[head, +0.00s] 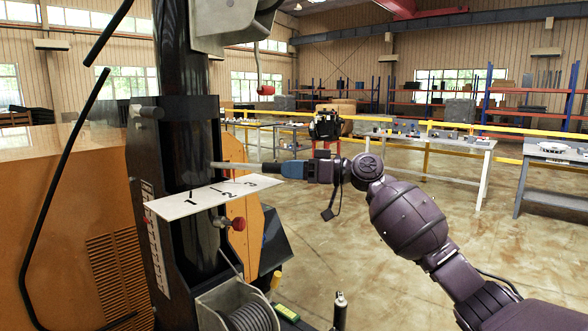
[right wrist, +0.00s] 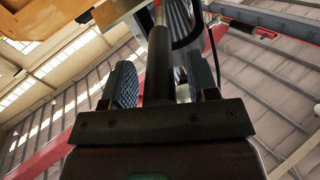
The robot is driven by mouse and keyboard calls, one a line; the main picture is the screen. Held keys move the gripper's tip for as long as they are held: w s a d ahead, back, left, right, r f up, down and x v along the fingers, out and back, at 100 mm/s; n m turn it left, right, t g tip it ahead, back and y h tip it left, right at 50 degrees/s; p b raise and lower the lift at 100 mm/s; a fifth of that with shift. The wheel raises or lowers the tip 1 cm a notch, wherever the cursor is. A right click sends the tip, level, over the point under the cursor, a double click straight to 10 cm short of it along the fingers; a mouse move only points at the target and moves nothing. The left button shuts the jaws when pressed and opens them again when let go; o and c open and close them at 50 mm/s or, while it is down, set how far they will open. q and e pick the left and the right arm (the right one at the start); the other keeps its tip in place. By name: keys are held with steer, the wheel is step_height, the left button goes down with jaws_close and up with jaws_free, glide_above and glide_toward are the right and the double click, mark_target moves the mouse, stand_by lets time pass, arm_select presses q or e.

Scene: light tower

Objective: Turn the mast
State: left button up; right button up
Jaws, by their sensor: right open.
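The mast (head: 178,60) is a dark upright column on the left of the head view, beside an orange housing. A grey bar handle (head: 235,165) sticks out from it to the right, above a white plate (head: 212,197) marked 1, 2, 3. My right gripper (head: 270,170) is at the bar's outer end. In the right wrist view the dark bar (right wrist: 159,65) runs between the two fingers of the right gripper (right wrist: 160,85). The fingers are open, one on each side of the bar, with gaps showing. My left gripper is not in view.
A red knob (head: 238,224) sits below the plate, above a cable reel (head: 245,315). A small red handle (head: 266,90) hangs from a cord above the bar. Workbenches (head: 430,145) and a yellow rail stand behind.

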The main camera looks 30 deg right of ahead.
steer(key=shift+c, duration=0.3)
jaws_close()
steer(key=shift+a, duration=0.1)
